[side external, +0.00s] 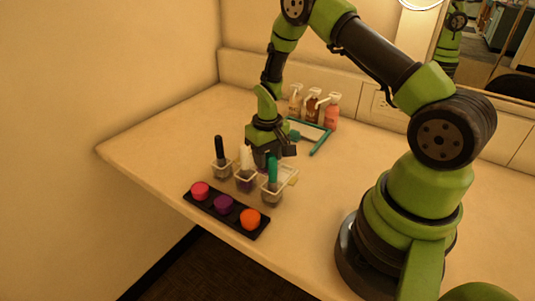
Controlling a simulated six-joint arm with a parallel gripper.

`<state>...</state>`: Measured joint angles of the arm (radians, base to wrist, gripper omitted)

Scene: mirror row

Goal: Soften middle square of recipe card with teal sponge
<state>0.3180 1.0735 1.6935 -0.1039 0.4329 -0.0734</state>
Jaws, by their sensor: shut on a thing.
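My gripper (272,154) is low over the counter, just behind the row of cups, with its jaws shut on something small. A teal upright piece (272,172), perhaps the teal sponge, rises from the right cup (271,194) and overlaps the jaws in the picture.
A black upright piece (219,150) and a white one (246,158) stand in the other cups. A black tray (236,221) with pink, purple and orange rounds lies in front. A teal-edged frame (319,144) and several bottles (313,104) are behind. The counter's left is clear.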

